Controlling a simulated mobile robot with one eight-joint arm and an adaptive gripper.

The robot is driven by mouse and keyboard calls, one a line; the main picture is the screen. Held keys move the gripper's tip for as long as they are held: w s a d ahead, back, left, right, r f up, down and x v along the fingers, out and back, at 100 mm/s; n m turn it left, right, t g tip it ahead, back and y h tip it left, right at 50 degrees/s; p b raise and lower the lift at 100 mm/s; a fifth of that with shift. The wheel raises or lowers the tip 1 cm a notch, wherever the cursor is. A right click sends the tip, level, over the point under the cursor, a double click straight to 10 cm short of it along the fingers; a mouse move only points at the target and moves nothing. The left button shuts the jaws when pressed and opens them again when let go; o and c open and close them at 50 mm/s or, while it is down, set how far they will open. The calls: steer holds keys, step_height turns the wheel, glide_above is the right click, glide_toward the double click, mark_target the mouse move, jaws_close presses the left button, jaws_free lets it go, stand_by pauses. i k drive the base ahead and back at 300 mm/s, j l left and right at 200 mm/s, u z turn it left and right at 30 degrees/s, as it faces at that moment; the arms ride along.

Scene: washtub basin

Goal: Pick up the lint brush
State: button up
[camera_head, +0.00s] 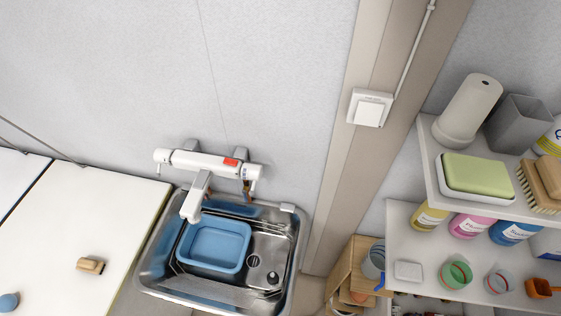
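A small brush-like block (90,266) with a tan top and a darker end lies on the white counter at the lower left; it may be the lint brush, but it is too small to be sure. A wooden brush (538,190) with pale bristles sits on the upper shelf at the right edge, partly cut off by the frame. I cannot tell for certain which of them is the lint brush. My gripper is not in this view.
A steel sink (255,290) holds a blue basin (215,245) under a white faucet (205,163). A blue round object (8,302) is at the lower left. Crowded shelves (405,225) and a wooden crate (343,272) stand right. The counter (95,215) is mostly bare.

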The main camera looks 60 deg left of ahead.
mark_target(89, 265)
steer(key=u, duration=4)
steer(key=i+j+z, duration=0.35)
steer(key=i+j, duration=0.15)
steer(key=j, duration=0.2)
steer(key=i+j+z, duration=0.15)
steer(key=j, duration=0.25)
